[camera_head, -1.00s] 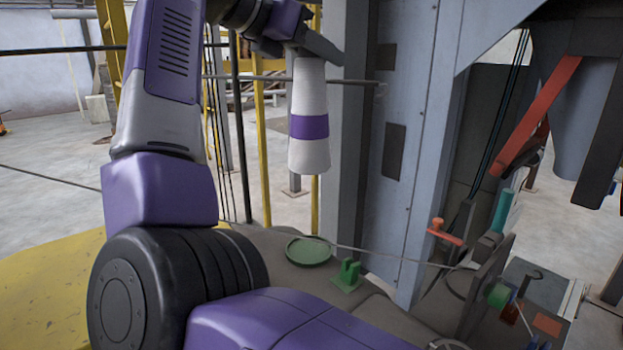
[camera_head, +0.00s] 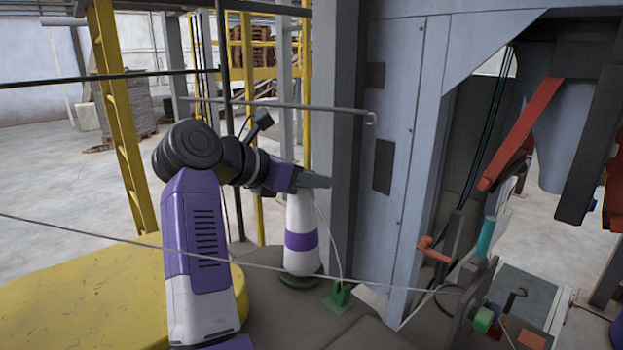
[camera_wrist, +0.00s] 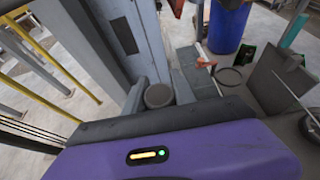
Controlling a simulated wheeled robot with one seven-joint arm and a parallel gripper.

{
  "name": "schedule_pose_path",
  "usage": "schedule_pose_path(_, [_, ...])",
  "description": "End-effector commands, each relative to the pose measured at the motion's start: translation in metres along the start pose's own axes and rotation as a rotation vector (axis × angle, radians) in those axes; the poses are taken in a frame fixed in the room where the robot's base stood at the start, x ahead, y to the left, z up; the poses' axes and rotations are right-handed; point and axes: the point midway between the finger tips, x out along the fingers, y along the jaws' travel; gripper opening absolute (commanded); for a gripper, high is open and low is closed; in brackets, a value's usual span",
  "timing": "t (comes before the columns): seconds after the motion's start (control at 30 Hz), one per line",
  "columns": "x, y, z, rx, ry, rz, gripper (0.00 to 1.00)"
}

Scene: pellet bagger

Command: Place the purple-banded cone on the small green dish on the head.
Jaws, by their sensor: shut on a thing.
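The white cone with a purple band (camera_head: 301,242) stands upright in the head view, its wide end down. My gripper (camera_head: 312,182) is shut on its narrow top; a round grey end between the fingers shows in the wrist view (camera_wrist: 158,96). The cone's base is over the small green dish (camera_head: 300,283), and hides most of it. The base looks at or very near the dish surface; I cannot tell whether it touches.
A green bracket (camera_head: 339,297) stands close right of the dish. A thin rod (camera_head: 280,104) passes above, beside the grey column (camera_head: 342,120). A slim line crosses in front. An orange-red handle (camera_head: 434,250) and a teal cylinder (camera_head: 487,237) are farther right.

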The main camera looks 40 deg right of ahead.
Motion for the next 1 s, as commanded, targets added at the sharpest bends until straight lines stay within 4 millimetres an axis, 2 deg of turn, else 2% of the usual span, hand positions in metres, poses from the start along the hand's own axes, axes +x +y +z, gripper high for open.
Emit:
schedule_pose_path(0.13, [0.004, 0.0, -0.009, 0.001, -0.002, 0.001, 0.0])
schedule_pose_path(0.5, [0.006, 0.0, -0.013, 0.002, -0.001, 0.001, 0.0])
schedule_pose_path(0.53, [0.006, 0.0, -0.013, 0.002, 0.0, 0.001, 0.37])
schedule_pose_path(0.6, [0.005, 0.0, -0.013, 0.001, 0.0, 0.001, 0.51])
schedule_pose_path(0.63, [0.005, 0.0, -0.012, 0.001, 0.0, 0.001, 0.53])
schedule_pose_path(1.0, [0.004, 0.0, -0.009, 0.001, 0.0, 0.0, 0.53])
